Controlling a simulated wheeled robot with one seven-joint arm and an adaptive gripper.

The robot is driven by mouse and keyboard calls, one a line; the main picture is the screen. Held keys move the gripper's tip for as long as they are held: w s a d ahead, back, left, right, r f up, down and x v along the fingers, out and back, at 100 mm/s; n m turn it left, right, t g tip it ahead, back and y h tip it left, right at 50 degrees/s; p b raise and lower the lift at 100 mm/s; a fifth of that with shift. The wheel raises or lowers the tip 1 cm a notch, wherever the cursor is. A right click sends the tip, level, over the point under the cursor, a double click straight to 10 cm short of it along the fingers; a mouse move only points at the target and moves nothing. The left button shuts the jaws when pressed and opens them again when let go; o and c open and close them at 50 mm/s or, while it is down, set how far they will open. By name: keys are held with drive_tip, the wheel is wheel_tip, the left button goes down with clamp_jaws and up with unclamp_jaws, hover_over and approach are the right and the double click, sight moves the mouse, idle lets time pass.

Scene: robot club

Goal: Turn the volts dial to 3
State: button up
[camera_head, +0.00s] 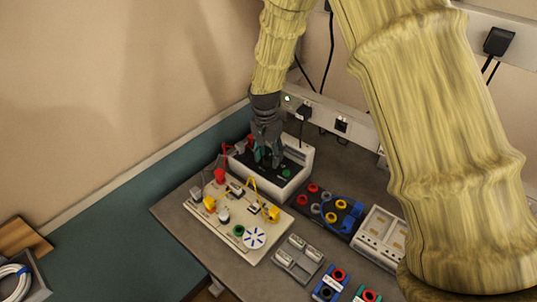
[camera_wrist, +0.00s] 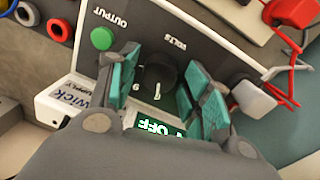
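The power supply (camera_head: 300,165) is a white box with a dark sloped front, standing at the back of the grey table. In the wrist view its panel (camera_wrist: 207,38) is seen upside down. The black volts dial (camera_wrist: 157,76) has a pale pointer mark, and the word VOLTS is printed beside it. The display (camera_wrist: 158,127) reads OFF in green and is partly covered. My gripper (camera_head: 268,158) is over the panel. In the wrist view my gripper (camera_wrist: 160,68) is open, with a teal-padded finger on either side of the dial. I cannot tell whether the pads touch it.
A green button (camera_wrist: 102,39) is beside the left finger. Red and white plugs (camera_wrist: 253,98) with red leads are close to the right finger. In the head view a circuit board (camera_head: 232,218) with yellow leads stands in front. A socket block (camera_head: 330,208) is to the right.

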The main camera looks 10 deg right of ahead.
drive_tip(key=c, duration=0.7)
drive_tip(key=shift+n, duration=0.4)
drive_tip(key=n, duration=0.3)
drive_tip(key=shift+n, duration=2.6)
drive_tip(key=o, duration=1.1)
drive_tip(key=shift+c, duration=0.2)
